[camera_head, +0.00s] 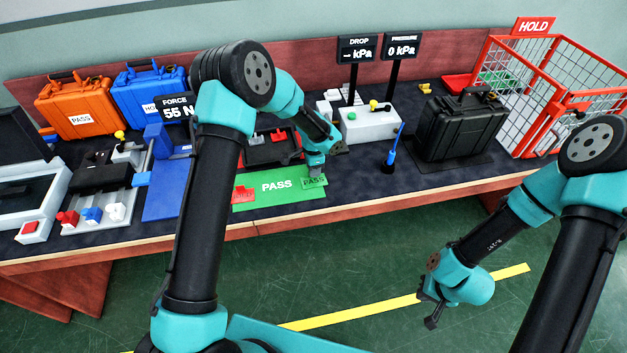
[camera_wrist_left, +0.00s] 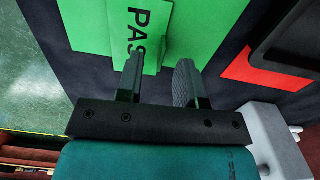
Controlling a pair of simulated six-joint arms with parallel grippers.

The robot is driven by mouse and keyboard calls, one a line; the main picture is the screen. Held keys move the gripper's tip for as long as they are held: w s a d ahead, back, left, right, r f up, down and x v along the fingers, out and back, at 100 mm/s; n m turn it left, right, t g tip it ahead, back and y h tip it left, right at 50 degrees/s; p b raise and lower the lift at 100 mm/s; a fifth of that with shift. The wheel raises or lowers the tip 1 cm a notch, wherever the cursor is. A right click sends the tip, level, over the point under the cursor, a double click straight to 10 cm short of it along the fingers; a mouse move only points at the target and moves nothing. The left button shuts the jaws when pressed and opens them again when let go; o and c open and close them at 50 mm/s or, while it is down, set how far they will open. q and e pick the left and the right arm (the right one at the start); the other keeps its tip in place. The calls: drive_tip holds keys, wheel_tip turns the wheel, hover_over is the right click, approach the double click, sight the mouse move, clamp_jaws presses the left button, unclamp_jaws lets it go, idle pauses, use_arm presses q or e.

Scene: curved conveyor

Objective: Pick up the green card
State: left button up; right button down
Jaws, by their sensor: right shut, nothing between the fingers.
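The green card (camera_head: 314,182), marked PASS, lies at the right end of the larger green PASS mat (camera_head: 277,196). In the left wrist view the card (camera_wrist_left: 139,38) is at the upper middle, with a narrow green part reaching down between my fingers. My left gripper (camera_head: 318,172) points down just above the card. In the wrist view its two fingers (camera_wrist_left: 158,72) are apart, with a gap between them; I see no contact with the card. My right gripper (camera_head: 432,306) is shut and empty, in front of the table over the floor.
A red card (camera_head: 243,194) lies at the mat's left end. A black tray (camera_head: 265,150) is behind the mat. A red wire cage (camera_head: 548,90) marked HOLD stands at the right. Dark tabletop around the blue tool is clear.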

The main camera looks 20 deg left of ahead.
use_arm(q)
drive_tip(key=shift+f, duration=0.6)
drive_tip(key=shift+c, duration=0.5)
clamp_jaws()
